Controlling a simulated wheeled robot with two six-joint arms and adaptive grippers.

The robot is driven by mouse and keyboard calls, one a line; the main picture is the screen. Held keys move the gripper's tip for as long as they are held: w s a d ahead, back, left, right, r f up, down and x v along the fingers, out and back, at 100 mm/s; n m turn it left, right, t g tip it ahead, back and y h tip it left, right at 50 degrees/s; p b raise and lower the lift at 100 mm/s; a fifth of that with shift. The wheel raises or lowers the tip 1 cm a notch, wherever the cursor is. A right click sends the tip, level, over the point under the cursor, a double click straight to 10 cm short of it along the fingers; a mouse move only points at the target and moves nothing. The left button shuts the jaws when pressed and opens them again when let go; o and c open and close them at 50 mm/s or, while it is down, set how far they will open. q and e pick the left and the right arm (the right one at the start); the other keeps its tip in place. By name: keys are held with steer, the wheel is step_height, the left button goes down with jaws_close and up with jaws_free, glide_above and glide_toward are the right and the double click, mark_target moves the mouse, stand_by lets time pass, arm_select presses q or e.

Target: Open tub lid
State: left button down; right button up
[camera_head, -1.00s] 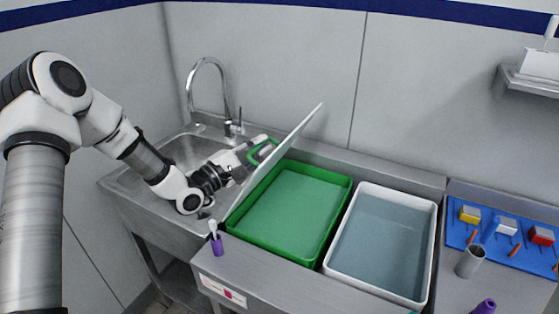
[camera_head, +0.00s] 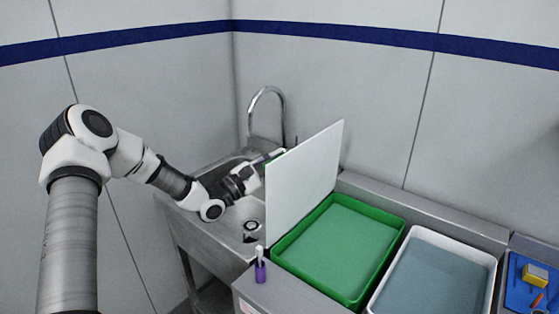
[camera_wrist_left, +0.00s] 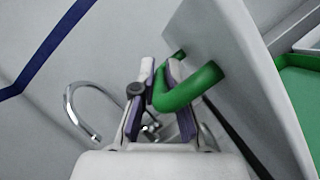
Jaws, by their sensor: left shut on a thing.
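A green tub (camera_head: 345,250) stands on the counter with its inside showing. Its white lid (camera_head: 305,180) stands up steeply along the tub's left edge. A green handle (camera_wrist_left: 190,88) is on the lid's outer face in the left wrist view. My left gripper (camera_wrist_left: 163,82) is shut on that handle, with one finger on each side of it. In the head view, the left gripper (camera_head: 262,168) is on the sink side of the lid, and its fingertips are partly hidden behind the lid. My right gripper is in neither view.
A steel sink (camera_head: 235,215) with a curved tap (camera_head: 266,92) lies left of the tub. A white tub (camera_head: 432,275) stands to its right. A purple holder (camera_head: 260,270) stands near the counter's front edge. A blue mat (camera_head: 530,285) is at far right.

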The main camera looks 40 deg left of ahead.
arm_select(q)
steer(key=c, duration=1.2)
jaws_free()
steer(key=shift+w, duration=0.1)
steer(key=v, duration=0.7)
steer(key=shift+s, duration=0.2)
